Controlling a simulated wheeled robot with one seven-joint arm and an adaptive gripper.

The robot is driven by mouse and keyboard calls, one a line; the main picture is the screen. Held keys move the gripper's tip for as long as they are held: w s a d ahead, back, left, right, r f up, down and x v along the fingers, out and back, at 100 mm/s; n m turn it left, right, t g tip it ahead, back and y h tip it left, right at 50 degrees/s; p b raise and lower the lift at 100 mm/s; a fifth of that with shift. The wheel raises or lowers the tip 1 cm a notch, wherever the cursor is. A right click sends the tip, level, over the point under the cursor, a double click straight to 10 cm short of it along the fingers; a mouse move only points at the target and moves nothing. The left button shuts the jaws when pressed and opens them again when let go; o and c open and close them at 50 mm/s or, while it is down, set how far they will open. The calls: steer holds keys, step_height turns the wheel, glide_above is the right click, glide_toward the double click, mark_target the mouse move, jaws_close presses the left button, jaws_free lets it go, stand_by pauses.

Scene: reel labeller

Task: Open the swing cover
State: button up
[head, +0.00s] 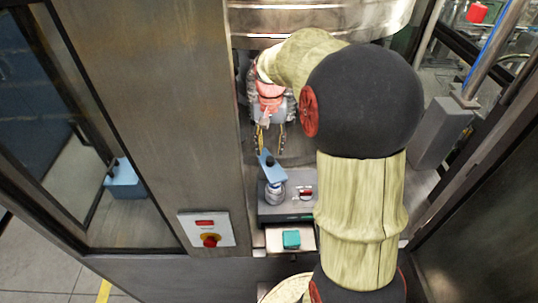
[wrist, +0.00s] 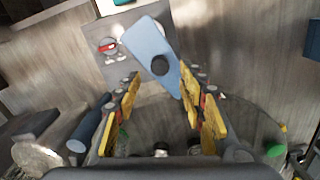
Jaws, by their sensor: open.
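A flat blue plate (head: 271,168) with a dark round spot looks like the swing cover. It lies over a silver round post (head: 275,194) on a grey box (head: 299,210). In the wrist view the blue plate (wrist: 148,42) lies slanted, and its near end with the dark spot reaches toward the gap between my fingers. My gripper (head: 270,142) is open and points down just behind the plate. Its yellow finger pads stand apart in the wrist view (wrist: 161,98), with nothing visibly held. Whether a finger touches the plate I cannot tell.
The box carries a red-and-white switch (head: 306,192). A green button (head: 291,239) is in front. A steel wall (head: 170,110) bounds the niche on the left, and a silver drum (head: 300,17) is above.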

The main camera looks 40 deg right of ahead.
mark_target(270, 158)
steer(key=shift+f, duration=2.35)
steer(key=c, duration=0.3)
jaws_close()
